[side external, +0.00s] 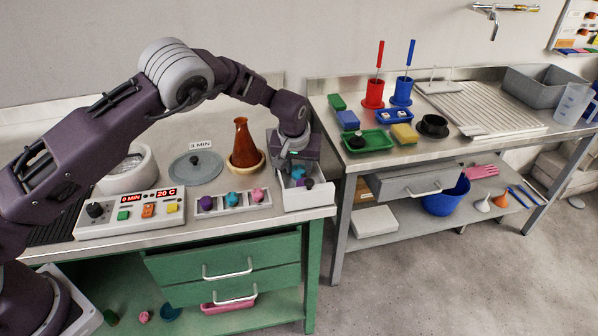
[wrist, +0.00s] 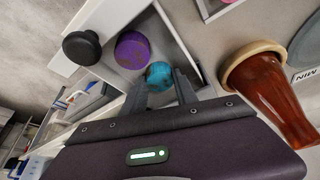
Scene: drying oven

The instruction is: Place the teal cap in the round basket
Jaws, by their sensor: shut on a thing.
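The teal cap (wrist: 159,75) is between the two fingers of my gripper (wrist: 160,88) in the wrist view. My gripper is shut on it, at the open white drawer box. In the side external view my gripper (side external: 287,166) is low over the box, and the teal cap (side external: 297,172) shows beside its fingers. Whether the cap is lifted off the drawer floor I cannot tell. A blue round basket (side external: 445,196) stands on the lower shelf of the right table, far from my gripper.
A purple cap (wrist: 132,50) lies beside the teal cap in the white drawer box (side external: 307,200), which has a black knob (wrist: 82,48). A brown flask (side external: 242,146) stands close on its left. A rack (side external: 230,204) holds more coloured caps. A gap separates the two tables.

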